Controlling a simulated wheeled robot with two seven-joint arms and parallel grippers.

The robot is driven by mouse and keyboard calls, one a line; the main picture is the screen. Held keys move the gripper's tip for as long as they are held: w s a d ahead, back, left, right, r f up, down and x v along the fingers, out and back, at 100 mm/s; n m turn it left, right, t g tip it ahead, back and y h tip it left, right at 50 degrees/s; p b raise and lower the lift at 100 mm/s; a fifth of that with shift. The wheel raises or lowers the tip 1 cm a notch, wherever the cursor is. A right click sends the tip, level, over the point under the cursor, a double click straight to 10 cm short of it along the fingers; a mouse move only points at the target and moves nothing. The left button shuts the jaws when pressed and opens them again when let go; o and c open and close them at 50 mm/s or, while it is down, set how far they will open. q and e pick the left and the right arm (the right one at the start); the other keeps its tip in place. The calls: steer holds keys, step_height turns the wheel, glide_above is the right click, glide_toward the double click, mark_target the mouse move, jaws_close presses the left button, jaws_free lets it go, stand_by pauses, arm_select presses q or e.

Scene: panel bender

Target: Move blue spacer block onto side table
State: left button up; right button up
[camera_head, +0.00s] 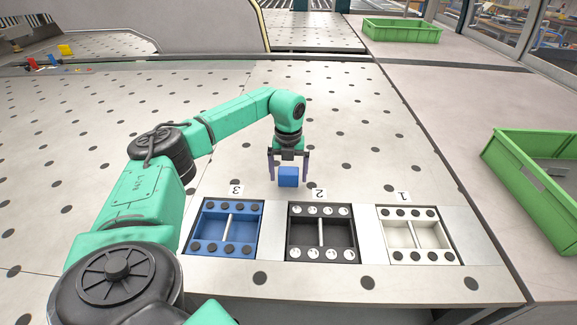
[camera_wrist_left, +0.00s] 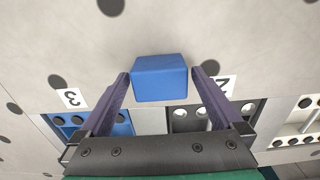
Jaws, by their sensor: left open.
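The blue spacer block (camera_head: 288,176) is on the pale perforated table (camera_head: 340,130), behind the number 2 and 3 trays. It also shows in the left wrist view (camera_wrist_left: 160,78). My left gripper (camera_head: 290,182) is open, pointing down, with a finger on each side of the block. In the left wrist view its fingertips (camera_wrist_left: 160,74) are close to the block's left and right sides; I cannot tell whether they touch. A pale side surface (camera_head: 445,105) lies beyond the table's right edge; I cannot tell if it is the side table. My right gripper is out of view.
A blue tray (camera_head: 260,232), a black tray (camera_head: 291,228) and a white tray (camera_head: 442,228) stand in a row in front of the block. Green bins (camera_head: 548,195) (camera_head: 402,22) sit on the right-hand surface. The table behind the block is largely clear.

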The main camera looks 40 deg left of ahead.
mark_target(289, 171)
arm_select(q)
step_height(289, 171, up, 12)
steer(key=b, duration=0.2)
stand_by(0.4)
